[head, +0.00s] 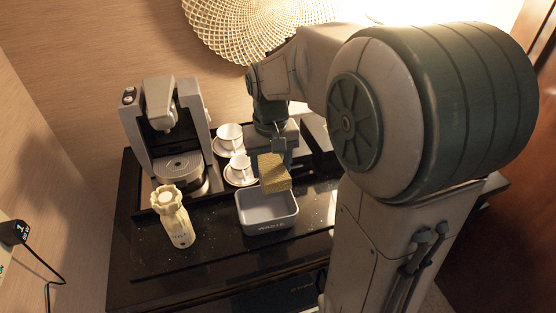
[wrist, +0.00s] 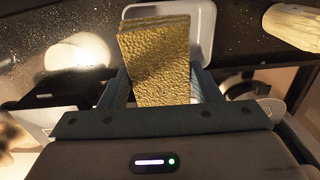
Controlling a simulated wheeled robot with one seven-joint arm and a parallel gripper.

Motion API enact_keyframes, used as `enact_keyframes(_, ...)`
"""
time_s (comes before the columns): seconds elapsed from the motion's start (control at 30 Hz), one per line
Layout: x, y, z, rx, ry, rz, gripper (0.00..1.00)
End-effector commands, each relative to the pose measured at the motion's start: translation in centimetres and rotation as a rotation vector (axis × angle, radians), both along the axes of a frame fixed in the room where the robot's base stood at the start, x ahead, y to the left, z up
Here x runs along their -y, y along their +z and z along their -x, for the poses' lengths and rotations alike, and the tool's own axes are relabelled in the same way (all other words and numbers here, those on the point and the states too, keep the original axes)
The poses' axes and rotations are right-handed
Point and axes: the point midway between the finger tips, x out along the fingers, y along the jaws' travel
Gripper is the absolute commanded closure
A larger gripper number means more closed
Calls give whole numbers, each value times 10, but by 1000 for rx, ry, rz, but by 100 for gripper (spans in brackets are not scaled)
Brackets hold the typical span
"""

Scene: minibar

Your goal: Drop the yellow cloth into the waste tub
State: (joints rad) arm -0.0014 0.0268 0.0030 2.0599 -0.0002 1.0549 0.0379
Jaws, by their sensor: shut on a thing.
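The yellow cloth (head: 273,174) is a folded, textured block held in my gripper (head: 273,157). It also shows in the wrist view (wrist: 158,62), gripped between the two fingers (wrist: 163,95). The waste tub (head: 268,225) is a grey open box with "WASTE" on its front, standing on the dark counter. The cloth is above the tub's back part in the head view. In the wrist view the tub (wrist: 200,25) shows behind the cloth, partly hidden by it. The tub's inside looks empty where it is visible.
A coffee machine (head: 168,130) stands at the left, with two white cups, one farther back (head: 229,135) and one nearer (head: 239,166), on saucers beside it. A cream ridged container (head: 174,216) stands left of the tub. The counter's front left (head: 180,262) is clear.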

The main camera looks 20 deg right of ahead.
Motion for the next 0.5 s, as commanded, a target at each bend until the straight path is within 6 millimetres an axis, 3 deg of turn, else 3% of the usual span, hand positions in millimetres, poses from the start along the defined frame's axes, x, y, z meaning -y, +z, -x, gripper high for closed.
enact_keyframes(0.3, 0, -42, 0, 0, -3, 0, 68)
enact_keyframes(0.5, 0, -49, 0, 0, -3, 0, 68)
